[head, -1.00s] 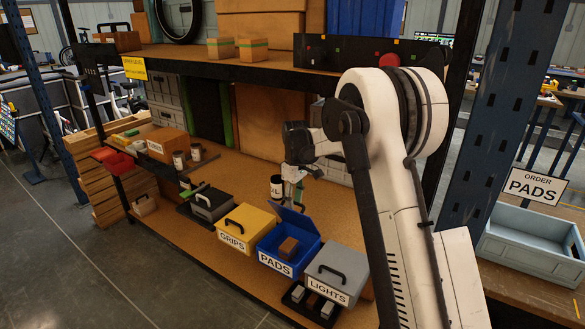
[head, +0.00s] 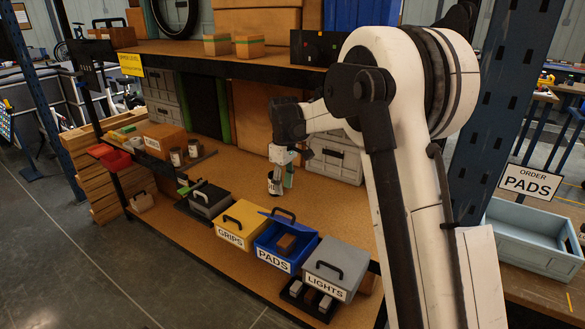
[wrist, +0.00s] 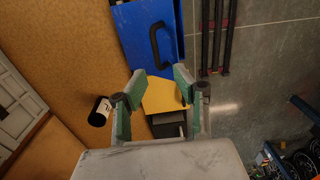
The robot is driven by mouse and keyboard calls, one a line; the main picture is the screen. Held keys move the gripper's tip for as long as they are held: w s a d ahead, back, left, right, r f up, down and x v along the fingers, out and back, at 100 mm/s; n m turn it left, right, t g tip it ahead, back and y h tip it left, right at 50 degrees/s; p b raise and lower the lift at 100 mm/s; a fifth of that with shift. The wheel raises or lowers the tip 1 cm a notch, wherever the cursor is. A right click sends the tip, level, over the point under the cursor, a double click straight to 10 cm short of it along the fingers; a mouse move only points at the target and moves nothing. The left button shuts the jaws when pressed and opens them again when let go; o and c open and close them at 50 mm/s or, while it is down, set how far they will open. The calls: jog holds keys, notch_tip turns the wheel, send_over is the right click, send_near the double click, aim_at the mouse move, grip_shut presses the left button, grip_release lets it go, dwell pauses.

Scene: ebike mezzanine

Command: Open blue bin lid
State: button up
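The blue bin (head: 272,262), labelled PADS, stands in the row on the lower shelf. Its lid (head: 302,222) is raised and tilted back, and a brown block (head: 286,242) shows inside. In the wrist view the blue lid (wrist: 140,45) shows with its black handle (wrist: 158,45), beyond my fingertips. My gripper (head: 283,176) is above and behind the bin in the head view, apart from the lid. In the wrist view my gripper (wrist: 160,74) has its green-padded fingers spread with nothing between them.
The yellow GRIPS bin (head: 240,222) is left of the blue bin, the grey LIGHTS bin (head: 337,262) right. A dark can (head: 274,184) stands behind, close to my gripper in the picture. The upper shelf (head: 220,62) overhangs. The cork shelf behind the bins has free room.

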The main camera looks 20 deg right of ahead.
jog(key=s+r+m+t, duration=0.1)
jog(key=s+r+m, duration=0.1)
jog(key=s+r, duration=0.7)
jog(key=shift+s+r+t, duration=0.2)
jog(key=shift+r+t, duration=0.2)
jog(key=shift+r, duration=0.8)
